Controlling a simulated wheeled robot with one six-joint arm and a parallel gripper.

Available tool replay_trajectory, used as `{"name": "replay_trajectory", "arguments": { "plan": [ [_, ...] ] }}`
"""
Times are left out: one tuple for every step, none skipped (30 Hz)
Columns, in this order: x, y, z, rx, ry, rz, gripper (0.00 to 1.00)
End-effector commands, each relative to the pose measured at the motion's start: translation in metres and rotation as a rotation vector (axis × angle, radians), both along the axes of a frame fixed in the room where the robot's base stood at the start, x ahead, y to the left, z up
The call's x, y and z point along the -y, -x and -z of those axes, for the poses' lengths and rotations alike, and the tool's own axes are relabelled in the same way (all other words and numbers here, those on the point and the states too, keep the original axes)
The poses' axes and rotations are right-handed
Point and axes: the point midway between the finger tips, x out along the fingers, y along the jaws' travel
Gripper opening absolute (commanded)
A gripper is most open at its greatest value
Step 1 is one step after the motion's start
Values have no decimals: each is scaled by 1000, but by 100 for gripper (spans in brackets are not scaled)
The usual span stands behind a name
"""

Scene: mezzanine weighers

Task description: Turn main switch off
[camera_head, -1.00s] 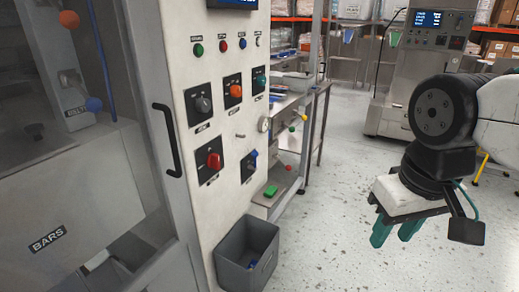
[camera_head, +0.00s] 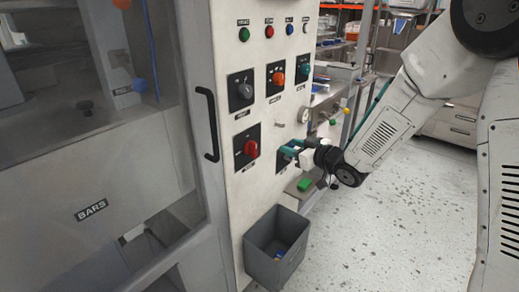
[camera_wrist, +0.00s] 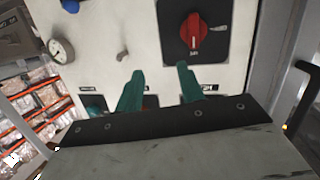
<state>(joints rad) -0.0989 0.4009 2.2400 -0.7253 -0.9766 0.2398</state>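A red rotary switch (camera_head: 250,148) sits on a black square plate, low on the pale control panel (camera_head: 240,195). I cannot read its labels, so I cannot tell which one is the main switch. It also shows in the wrist view (camera_wrist: 194,36), at the upper right, with its handle roughly upright in that picture. My gripper (camera_head: 288,150) is in front of the panel to the right of the red switch, covering part of the lower right control. In the wrist view its two teal fingers (camera_wrist: 158,80) are apart with nothing between them, not around the red switch.
A black knob (camera_head: 242,91), an orange knob (camera_head: 278,77) and a teal knob (camera_head: 305,71) sit above. A black door handle (camera_head: 208,124) sticks out at left. A grey bin (camera_head: 262,262) hangs below. A gauge (camera_wrist: 62,50) is nearby. Floor at right is clear.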

Motion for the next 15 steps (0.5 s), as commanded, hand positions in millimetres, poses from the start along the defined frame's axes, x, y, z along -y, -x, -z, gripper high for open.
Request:
{"name": "replay_trajectory", "arguments": {
  "plan": [
    [-13, 1, 13, 14, -46, -54, 38],
    [-19, 3, 16, 24, -73, -83, 38],
    [-26, 5, 20, 36, -106, -116, 38],
    [-30, 7, 23, 43, -128, -137, 38],
    [-33, 8, 24, 50, -147, -154, 38],
    [-36, 10, 27, 57, -167, -174, 38],
    [-38, 11, 27, 62, -179, -186, 38],
    [-40, 12, 29, 64, -188, -194, 38],
    [-43, 12, 29, 67, -198, -202, 38],
    [-45, 11, 29, 69, -201, -206, 38],
    [-47, 10, 29, 71, -204, -208, 38],
    [-51, 7, 29, 72, -205, -210, 38],
    [-55, 5, 29, 72, -206, -211, 38],
    [-59, 2, 29, 71, -205, -211, 38],
    [-64, -2, 29, 71, -206, -210, 38]
  ]
}}
